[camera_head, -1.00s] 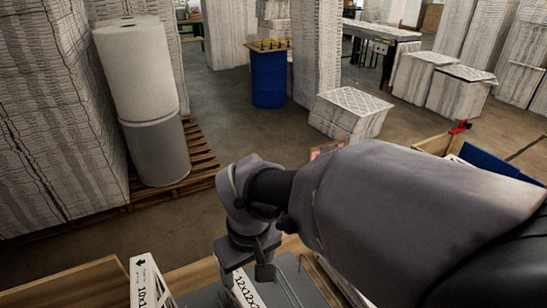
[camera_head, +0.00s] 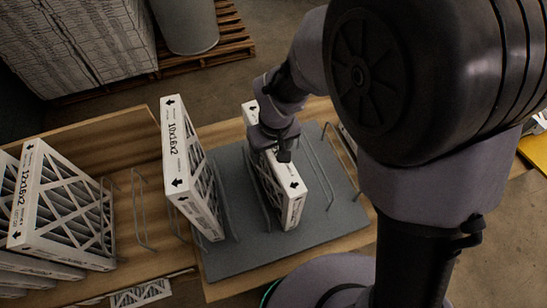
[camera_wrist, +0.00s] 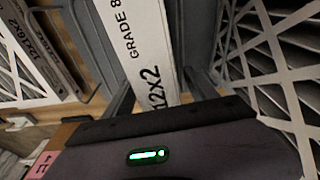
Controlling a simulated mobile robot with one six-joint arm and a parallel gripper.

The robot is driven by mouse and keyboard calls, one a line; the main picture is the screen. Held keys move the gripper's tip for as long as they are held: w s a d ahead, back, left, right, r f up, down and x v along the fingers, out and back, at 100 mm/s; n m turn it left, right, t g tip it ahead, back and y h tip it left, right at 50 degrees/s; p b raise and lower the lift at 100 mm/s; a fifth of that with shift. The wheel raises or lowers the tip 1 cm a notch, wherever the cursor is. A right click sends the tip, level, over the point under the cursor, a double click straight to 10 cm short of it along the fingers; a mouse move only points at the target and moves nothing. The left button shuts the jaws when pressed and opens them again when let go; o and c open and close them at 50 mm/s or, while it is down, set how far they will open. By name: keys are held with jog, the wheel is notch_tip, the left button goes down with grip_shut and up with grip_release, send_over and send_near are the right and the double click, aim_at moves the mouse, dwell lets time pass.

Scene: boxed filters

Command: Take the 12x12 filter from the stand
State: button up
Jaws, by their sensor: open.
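The 12x12 filter (camera_head: 292,209) is a white cardboard-framed panel. It stands upright on edge on the grey board of the stand (camera_head: 250,262), between wire dividers. My gripper (camera_head: 274,148) is over the top edge of this filter in the head view and hides the middle of its label. In the wrist view, the filter's white edge (camera_wrist: 140,35) shows "GRADE 8" and "12X2". It lies between my two open fingers (camera_wrist: 160,75), one on each side. Whether either finger touches it cannot be told.
A 10x16x2 filter (camera_head: 177,152) stands upright just left on the same board. A 12x16x2 filter (camera_head: 30,190) and others stand on the wooden bench (camera_head: 120,125) further left. Wire dividers (camera_head: 320,165) rise close to the right.

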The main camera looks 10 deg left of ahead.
grip_shut()
jog(key=shift+r, duration=0.1)
